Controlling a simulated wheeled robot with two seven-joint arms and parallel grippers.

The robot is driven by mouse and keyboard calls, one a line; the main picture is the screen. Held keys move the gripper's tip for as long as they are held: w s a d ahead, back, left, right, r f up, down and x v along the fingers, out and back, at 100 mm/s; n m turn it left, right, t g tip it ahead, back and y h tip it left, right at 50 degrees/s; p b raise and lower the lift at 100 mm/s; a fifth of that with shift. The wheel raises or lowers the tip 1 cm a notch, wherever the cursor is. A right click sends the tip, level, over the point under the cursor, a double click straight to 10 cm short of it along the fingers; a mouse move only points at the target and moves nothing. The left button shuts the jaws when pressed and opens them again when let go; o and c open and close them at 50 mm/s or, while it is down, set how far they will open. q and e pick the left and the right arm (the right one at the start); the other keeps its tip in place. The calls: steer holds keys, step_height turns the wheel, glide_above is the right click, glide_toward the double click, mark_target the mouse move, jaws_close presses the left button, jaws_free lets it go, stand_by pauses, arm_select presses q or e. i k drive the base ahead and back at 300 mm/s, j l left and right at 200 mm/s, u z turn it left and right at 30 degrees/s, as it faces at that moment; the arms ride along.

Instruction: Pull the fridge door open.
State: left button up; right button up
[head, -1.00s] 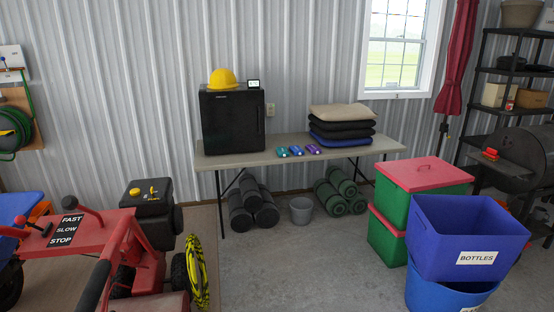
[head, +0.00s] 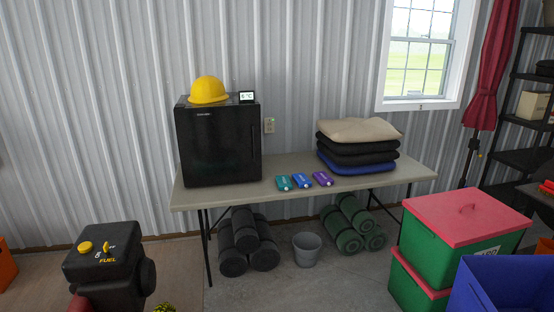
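A small black fridge (head: 220,145) stands on the left part of a folding table (head: 290,168) against the corrugated wall. Its front door is shut and faces me. A dark vertical handle strip seems to run along the door's right side. A yellow hard hat (head: 208,91) and a small display reading a temperature (head: 247,97) sit on top of the fridge. Neither of my grippers is in the head view.
Teal, blue and purple small items (head: 302,181) and stacked cushions (head: 358,146) lie on the table. Rolled mats and a grey bucket (head: 306,249) are below. A black fuel tank (head: 103,258) is front left; green bins with red lids (head: 465,222) stand right. Floor between is clear.

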mark_target(218, 144)
steer(key=i, duration=1.7)
steer(key=i+u, duration=0.15)
steer(key=i, duration=0.35)
steer(key=i+l+u, duration=0.15)
steer(key=i, duration=0.3)
steer(key=i+l+u, duration=0.2)
steer(key=i, duration=0.3)
